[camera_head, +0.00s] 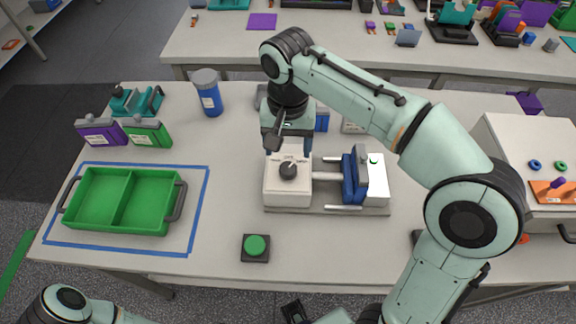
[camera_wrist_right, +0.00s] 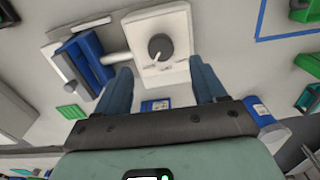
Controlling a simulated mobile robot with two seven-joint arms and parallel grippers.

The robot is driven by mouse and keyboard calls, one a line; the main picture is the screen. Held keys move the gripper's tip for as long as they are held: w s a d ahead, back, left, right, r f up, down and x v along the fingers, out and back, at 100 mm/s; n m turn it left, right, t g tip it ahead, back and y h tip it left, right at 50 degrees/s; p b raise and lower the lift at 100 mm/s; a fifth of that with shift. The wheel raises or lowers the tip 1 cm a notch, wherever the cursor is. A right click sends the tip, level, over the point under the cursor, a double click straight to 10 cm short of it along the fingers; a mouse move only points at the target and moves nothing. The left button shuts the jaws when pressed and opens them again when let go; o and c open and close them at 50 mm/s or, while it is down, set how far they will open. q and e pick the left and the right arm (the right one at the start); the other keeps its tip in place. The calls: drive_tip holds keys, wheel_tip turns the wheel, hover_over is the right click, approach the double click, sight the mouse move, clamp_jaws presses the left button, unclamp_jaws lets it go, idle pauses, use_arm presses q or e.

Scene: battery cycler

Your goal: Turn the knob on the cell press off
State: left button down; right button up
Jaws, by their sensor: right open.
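The cell press (camera_head: 285,195) stands mid-table, with a white block at its left, metal rods and a blue plate (camera_head: 350,178). Its dark round knob (camera_head: 288,170) sits on top of the white block, with a pale pointer mark. My right gripper (camera_head: 288,150) points down just behind the knob, open and empty. In the right wrist view, the knob (camera_wrist_right: 160,47) lies just beyond the gap between the two blue fingers of my right gripper (camera_wrist_right: 160,67); they appear apart from it.
A green tray (camera_head: 180,203) lies inside a blue tape outline at the left. A green button (camera_head: 255,245) sits in front of the press. A blue bottle (camera_head: 208,92) and coloured holders (camera_head: 148,133) stand behind the tray. The table front is mostly clear.

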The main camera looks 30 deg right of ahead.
sight(288, 169)
wheel_tip(288, 169, down, 8)
drive_tip(key=shift+f+b, duration=0.15)
drive_tip(key=shift+b, duration=0.55)
drive_tip(key=shift+w, duration=0.1)
drive_tip(key=c, duration=1.1)
